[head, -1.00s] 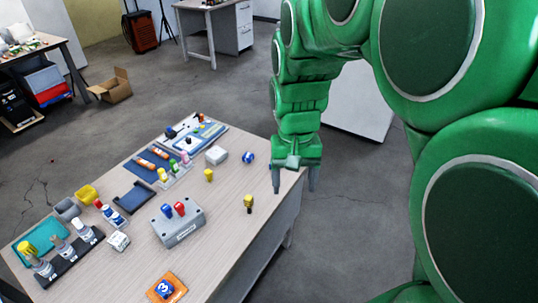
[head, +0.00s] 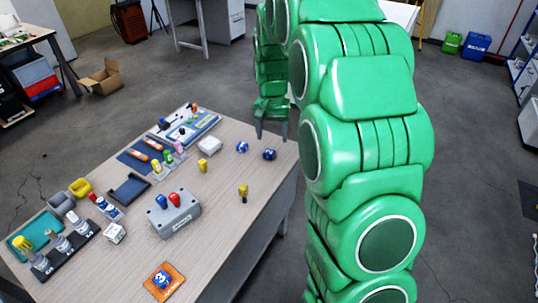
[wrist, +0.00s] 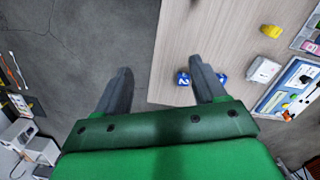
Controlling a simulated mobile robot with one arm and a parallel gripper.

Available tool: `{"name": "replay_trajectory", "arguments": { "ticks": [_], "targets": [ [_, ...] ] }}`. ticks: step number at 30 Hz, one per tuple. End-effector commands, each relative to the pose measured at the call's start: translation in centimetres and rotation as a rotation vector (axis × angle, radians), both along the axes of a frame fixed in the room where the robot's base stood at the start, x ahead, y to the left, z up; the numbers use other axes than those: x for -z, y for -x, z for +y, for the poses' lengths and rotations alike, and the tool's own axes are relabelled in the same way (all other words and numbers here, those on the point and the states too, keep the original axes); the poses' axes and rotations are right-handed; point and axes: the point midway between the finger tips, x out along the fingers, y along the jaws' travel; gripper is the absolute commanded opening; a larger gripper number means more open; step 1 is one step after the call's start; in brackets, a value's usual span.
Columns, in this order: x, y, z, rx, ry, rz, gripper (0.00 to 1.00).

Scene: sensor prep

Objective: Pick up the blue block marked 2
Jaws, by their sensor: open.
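Two blue blocks lie on the far right end of the table: one (head: 242,147) nearer the white box, one (head: 269,154) nearer the edge. In the wrist view the first (wrist: 222,76) shows a white mark that looks like a 2, beside my right finger. The edge block (wrist: 183,78) shows just left of that finger; its mark is unclear. Another blue block (head: 162,279), marked 3, sits on an orange mat at the table's front. My gripper (head: 272,131) is open and empty, pointing down near the far right table edge; it also fills the wrist view (wrist: 162,80).
A white box (head: 209,145) and a yellow block (head: 202,165) stand left of the two blocks. A grey box with blue and red knobs (head: 174,219) and a small yellow object (head: 243,191) are nearer. The table (head: 225,230) is bare at the right front.

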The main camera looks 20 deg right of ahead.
Motion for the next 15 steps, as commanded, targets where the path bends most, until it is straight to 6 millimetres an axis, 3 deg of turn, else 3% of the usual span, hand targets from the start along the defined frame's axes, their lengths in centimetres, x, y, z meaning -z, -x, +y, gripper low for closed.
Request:
{"name": "replay_trajectory", "arguments": {
  "ticks": [15],
  "targets": [
    [8.4, -10.0, -2.0, 0.132, 0.008, -0.031, 0.70]
  ]
}}
